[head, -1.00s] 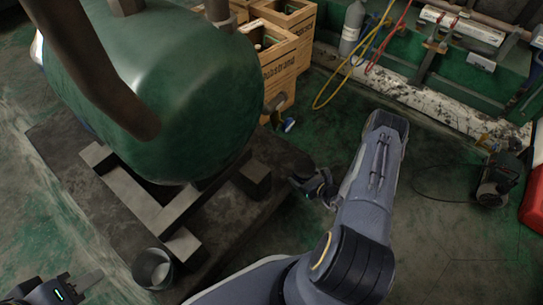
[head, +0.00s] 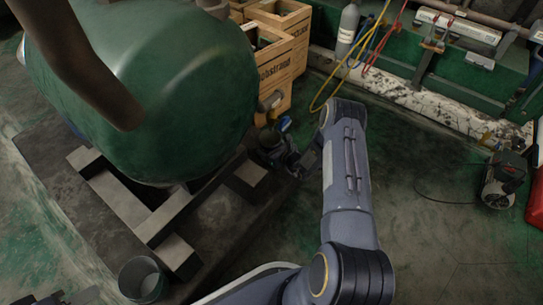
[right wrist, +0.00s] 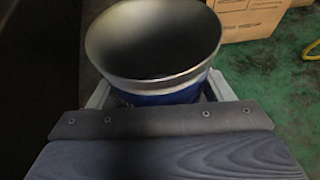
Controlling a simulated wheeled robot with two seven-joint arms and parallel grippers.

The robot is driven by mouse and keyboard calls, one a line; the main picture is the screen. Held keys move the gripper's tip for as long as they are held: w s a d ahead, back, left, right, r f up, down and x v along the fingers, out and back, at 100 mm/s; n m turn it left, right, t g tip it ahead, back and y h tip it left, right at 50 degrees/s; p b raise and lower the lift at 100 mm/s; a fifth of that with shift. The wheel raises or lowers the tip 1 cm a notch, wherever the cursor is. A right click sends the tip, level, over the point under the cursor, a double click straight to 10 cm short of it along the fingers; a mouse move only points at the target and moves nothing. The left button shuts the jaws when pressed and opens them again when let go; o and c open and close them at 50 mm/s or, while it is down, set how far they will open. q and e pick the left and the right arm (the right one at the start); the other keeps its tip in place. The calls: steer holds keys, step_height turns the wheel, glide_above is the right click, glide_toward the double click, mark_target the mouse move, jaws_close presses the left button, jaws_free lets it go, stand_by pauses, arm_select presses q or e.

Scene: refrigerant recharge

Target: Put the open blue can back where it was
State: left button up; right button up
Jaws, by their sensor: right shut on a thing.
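The open blue can (right wrist: 165,97) shows large in the right wrist view, with a silvery rim, a blue body and an empty-looking grey inside. My right gripper (right wrist: 158,90) is shut on it, one finger on each side, with the open mouth facing up toward the camera. In the head view my right gripper (head: 279,150) is low beside the right end of the green tank, near its dark plinth; the can there is too dark to make out clearly. My left gripper (head: 75,298) is only partly seen at the bottom left edge, and its fingers cannot be judged.
The green tank (head: 150,90) on its plinth (head: 105,190) fills the left. A grey bucket (head: 142,280) stands in front. Wooden crates (head: 275,65) stand behind my right gripper. A grey cylinder (head: 348,30) and hoses are at the back. The floor to the right is mostly clear.

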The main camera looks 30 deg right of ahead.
step_height(320, 180, down, 4)
steer(key=shift+s+r+b, duration=0.15)
steer(key=shift+r+b, duration=0.1)
steer(key=shift+b, duration=0.4)
arm_select(q)
step_height(320, 180, down, 2)
arm_select(e)
steer(key=shift+d+r, duration=0.1)
steer(key=shift+r, duration=0.05)
steer(key=o, duration=1.2)
steer(key=shift+f, duration=0.2)
steer(key=shift+c, duration=0.2)
